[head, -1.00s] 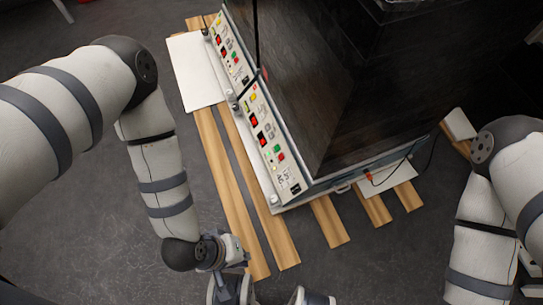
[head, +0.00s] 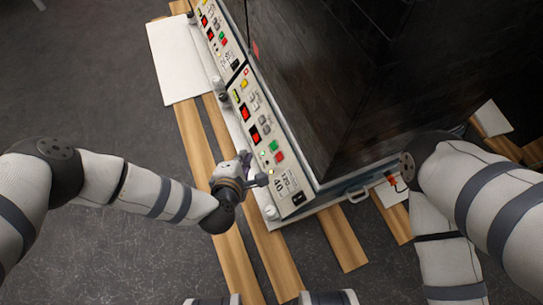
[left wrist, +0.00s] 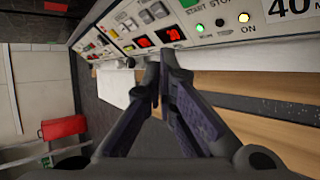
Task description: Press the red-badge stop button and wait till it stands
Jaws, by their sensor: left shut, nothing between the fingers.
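The nearer control panel (head: 262,125) slopes along the front of the dark shaker cabinet. Its red stop button (head: 280,157) sits beside a green button (head: 273,145). A red badge (head: 255,49) shows on the dark cabinet wall. My left gripper (head: 264,180) is shut and empty, close to the lower end of this panel, just below the red button; contact cannot be told. In the left wrist view its fingertips (left wrist: 166,56) meet below the panel, with the START and STOP labels above right. The red stop button is cut off there. My right gripper is out of view.
A second, similar panel (head: 219,35) lies farther along the front. White boards (head: 180,60) and wooden slats (head: 237,265) lie on the dark floor. An orange plug with a cable (head: 391,180) is at the cabinet's right side. The floor at left is open.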

